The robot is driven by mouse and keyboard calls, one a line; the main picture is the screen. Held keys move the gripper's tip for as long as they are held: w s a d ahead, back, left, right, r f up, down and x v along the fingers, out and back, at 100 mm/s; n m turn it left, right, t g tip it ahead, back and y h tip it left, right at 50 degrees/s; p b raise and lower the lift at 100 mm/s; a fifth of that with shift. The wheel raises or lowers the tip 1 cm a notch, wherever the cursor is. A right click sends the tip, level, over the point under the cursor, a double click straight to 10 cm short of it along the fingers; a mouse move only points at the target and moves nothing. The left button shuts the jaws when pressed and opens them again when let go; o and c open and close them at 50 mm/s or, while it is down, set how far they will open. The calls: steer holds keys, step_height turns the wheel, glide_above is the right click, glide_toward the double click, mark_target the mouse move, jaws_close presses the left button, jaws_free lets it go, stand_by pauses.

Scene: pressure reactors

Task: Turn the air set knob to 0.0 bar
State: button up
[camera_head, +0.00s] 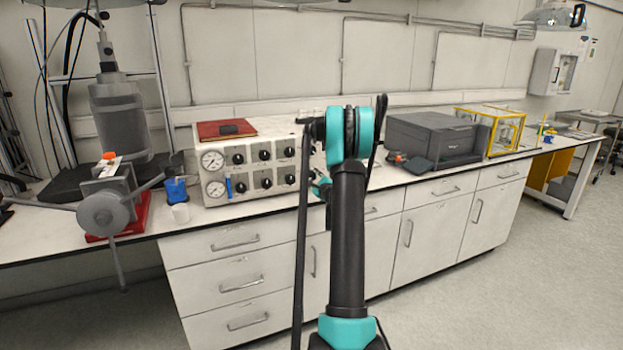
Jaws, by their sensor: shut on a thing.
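The white control panel box (250,165) stands on the bench, with two round gauges (213,160) at its left and two rows of black knobs (265,155). The labels are too small to read, so I cannot tell which knob is the air set knob or its setting. My gripper (314,178) is at the panel's right end, mostly hidden behind my own arm. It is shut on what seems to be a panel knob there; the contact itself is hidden.
A dark grey box (430,138) and a yellow-framed case (492,130) are at the right. The floor at the right is clear.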

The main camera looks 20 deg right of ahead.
steer(key=shift+n, duration=1.7)
steer(key=o, duration=1.1)
steer(key=shift+o, duration=0.2)
steer(key=s, duration=1.2)
steer(key=shift+d, duration=0.15)
